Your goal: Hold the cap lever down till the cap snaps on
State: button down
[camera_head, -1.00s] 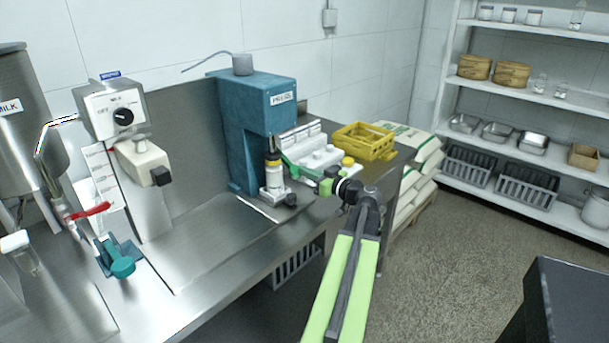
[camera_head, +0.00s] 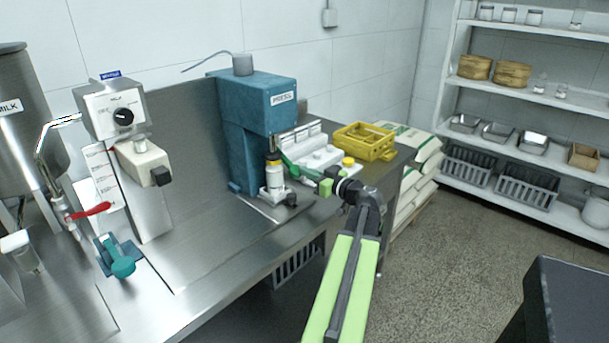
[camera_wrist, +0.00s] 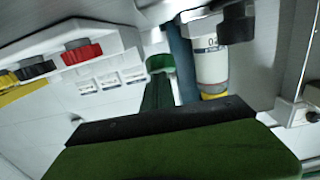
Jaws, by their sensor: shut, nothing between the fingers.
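The blue press (camera_head: 258,115), labelled PRESS, stands on the steel bench. A white bottle with a yellow band at its top (camera_head: 274,178) stands upright under the press head; it also shows, upside down, in the wrist view (camera_wrist: 211,66). A black knob (camera_head: 291,199) sits low beside the bottle and also shows in the wrist view (camera_wrist: 237,24); I cannot tell if it is the cap lever's end. My gripper (camera_head: 286,160) is shut and empty, its green fingers close to the bottle's top. Contact with a lever cannot be made out.
A white rack with colored caps (camera_head: 318,158) and a yellow crate (camera_head: 364,144) stand right of the press. A milk dispenser (camera_head: 122,115) and a red-handled tap (camera_head: 90,210) are at the left. Sacks (camera_head: 420,165) lie beyond the bench end.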

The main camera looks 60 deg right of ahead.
jog(key=shift+w+a+f, duration=0.25)
jog(key=shift+a+f, duration=0.1)
jog(key=shift+f, duration=0.2)
jog(key=shift+r, duration=0.1)
jog(key=d+r+p+v, duration=0.1)
jog(key=v, duration=1.1)
jog(key=shift+s, duration=0.15)
dwell(0.3)
